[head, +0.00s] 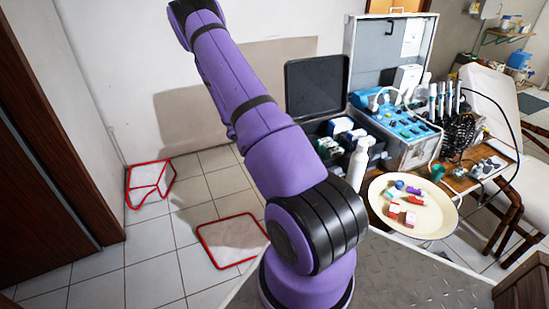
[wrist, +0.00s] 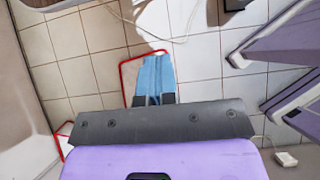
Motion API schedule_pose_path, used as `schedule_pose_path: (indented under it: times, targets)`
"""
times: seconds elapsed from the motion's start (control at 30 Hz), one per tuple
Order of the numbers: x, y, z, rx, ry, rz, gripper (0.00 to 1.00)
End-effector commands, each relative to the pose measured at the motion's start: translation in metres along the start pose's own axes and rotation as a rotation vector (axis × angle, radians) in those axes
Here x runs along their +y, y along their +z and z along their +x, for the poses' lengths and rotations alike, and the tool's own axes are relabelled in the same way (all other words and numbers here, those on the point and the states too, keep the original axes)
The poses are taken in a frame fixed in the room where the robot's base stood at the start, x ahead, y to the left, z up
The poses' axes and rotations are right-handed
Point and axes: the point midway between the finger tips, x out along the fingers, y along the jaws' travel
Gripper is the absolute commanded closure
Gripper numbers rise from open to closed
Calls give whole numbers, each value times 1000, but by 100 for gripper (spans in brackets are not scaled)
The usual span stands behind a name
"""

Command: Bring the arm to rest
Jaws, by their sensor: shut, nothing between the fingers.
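My purple arm rises through the middle of the head view and leans up and left; its far end runs out of the top edge, so my gripper is not seen there. In the wrist view my gripper (wrist: 156,62) shows beyond a grey plate, its light blue fingers close together and shut with nothing between them. It points down over the tiled floor, and a red outline on the floor shows behind it.
A wooden table at the right bears an open dental case (head: 415,140), a white bottle (head: 358,165) and a cream tray (head: 440,226) with several small coloured items. Red-edged shapes (head: 232,240) and (head: 150,184) lie at the left on otherwise open floor. A pale chair (head: 500,100) stands far right.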

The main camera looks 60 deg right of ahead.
Motion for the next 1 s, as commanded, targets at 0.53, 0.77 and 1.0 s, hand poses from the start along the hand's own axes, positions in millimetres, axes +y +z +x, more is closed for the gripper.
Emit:
schedule_pose_path:
  times: [0.53,0.77,1.0]
  targets:
    - [3,4,-30,13,13,42,100]
    - [4,17,-115,78,54,218,100]
    - [-12,31,-210,175,85,411,100]
